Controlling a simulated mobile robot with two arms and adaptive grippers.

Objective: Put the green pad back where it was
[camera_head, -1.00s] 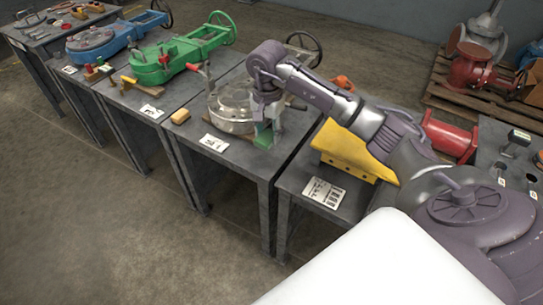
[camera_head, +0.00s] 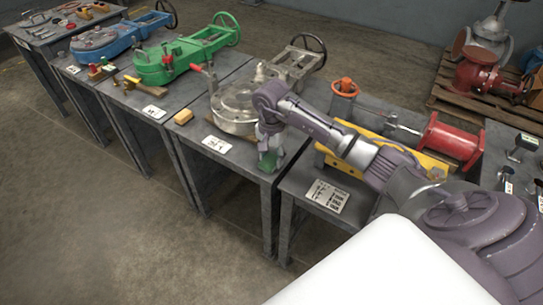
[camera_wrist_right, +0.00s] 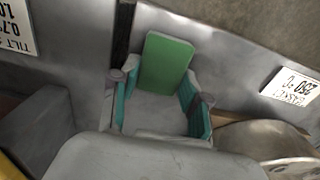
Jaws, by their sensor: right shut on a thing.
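The green pad (camera_head: 268,161) is in my right gripper (camera_head: 269,150), at the front right corner of the table with the silver valve. In the right wrist view the pad (camera_wrist_right: 166,62) is a flat green block reaching out past the teal-lined fingers of my right gripper (camera_wrist_right: 160,98). Whether the pad touches the tabletop is not clear. The silver valve (camera_head: 236,112) lies on a brown board just left of and behind the gripper. My left gripper is not in view.
A white label (camera_head: 217,145) and a tan block (camera_head: 184,117) lie near the front edges. A narrow gap separates this table from the right one, with a yellow block (camera_head: 345,167), red valve part (camera_head: 452,141) and label sheet (camera_head: 326,196). A green valve (camera_head: 167,62) stands further left.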

